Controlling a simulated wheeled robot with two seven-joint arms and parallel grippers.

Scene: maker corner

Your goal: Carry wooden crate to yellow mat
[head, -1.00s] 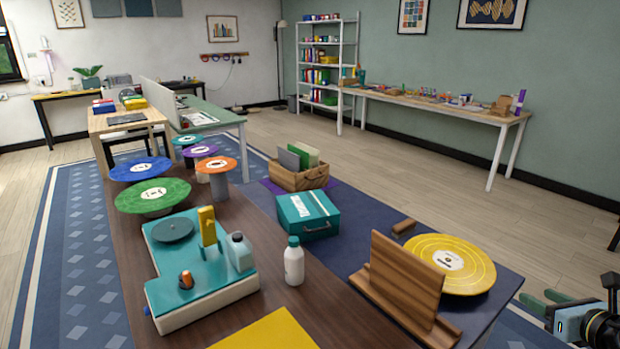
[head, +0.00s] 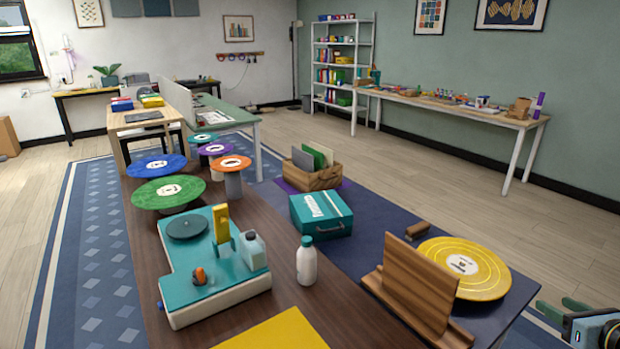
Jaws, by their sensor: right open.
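The wooden crate (head: 313,179) sits at the far right side of the long dark table, with green and grey flat items standing in it. It rests on a purple mat (head: 346,185), which shows at its edges. The yellow mat (head: 272,334) lies flat at the near edge of the table, partly cut off by the bottom of the view. My right gripper (head: 562,308) is at the lower right corner, open and empty, off the table's right side and far from the crate. My left gripper is out of view.
A yellow disc (head: 462,267) lies at right. Several coloured round discs stand at left. Floor right of the table is clear.

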